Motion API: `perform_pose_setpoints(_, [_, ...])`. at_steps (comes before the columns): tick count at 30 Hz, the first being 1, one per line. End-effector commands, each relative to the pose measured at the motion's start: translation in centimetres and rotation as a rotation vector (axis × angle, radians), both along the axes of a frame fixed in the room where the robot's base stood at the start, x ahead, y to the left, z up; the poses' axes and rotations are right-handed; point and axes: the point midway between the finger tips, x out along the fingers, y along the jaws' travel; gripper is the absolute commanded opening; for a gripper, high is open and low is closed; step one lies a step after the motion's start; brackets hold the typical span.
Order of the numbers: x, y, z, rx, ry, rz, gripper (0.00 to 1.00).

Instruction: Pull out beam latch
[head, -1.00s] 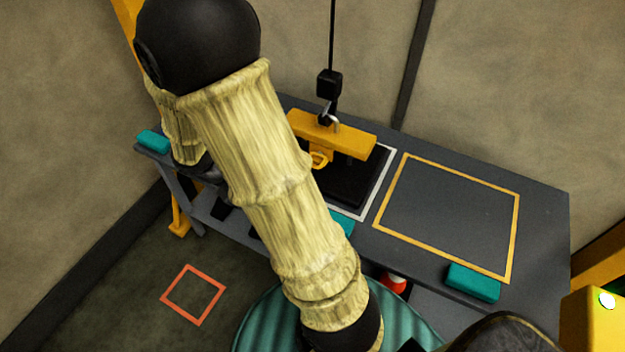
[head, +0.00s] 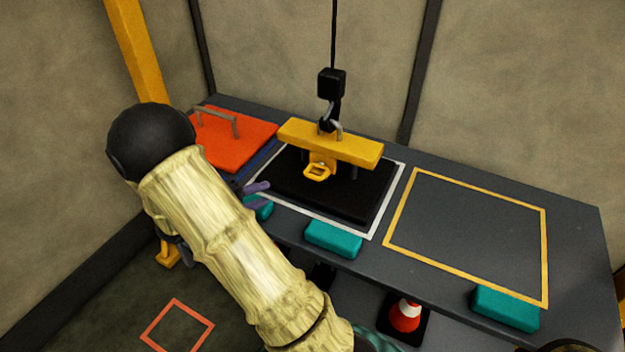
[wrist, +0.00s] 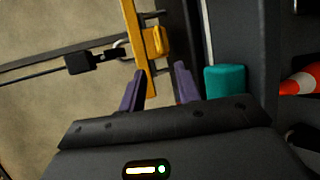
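A yellow beam (head: 330,143) hangs from a hook (head: 330,112) over a black block (head: 322,196) on the table. The beam latch, a yellow loop handle (head: 317,171), sticks out from the beam's near side. In the wrist view the beam (wrist: 138,45) and the latch (wrist: 156,42) are ahead of my gripper. My gripper (wrist: 160,84) has two purple fingers, apart with nothing between them. In the head view a purple finger of my gripper (head: 256,188) shows left of the latch, clear of it; the rest is hidden behind my arm.
A red plate with a grey handle (head: 232,140) lies left of the block. Teal blocks (head: 334,239) line the table's front edge, one close to my right finger in the wrist view (wrist: 224,82). An empty yellow-outlined area (head: 468,235) is at right. A cone (head: 406,315) stands below.

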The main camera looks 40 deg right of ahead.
Motion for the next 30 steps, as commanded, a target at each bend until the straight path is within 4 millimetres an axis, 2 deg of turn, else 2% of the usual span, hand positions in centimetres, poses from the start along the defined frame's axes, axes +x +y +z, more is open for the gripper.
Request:
perform_pose_setpoints(8, [-0.1, -1.6, -0.4, 0.002, 0.002, -0.006, 0.33])
perform_pose_setpoints(30, [-0.3, -13.9, -3.3, 0.003, 0.002, -0.006, 0.33])
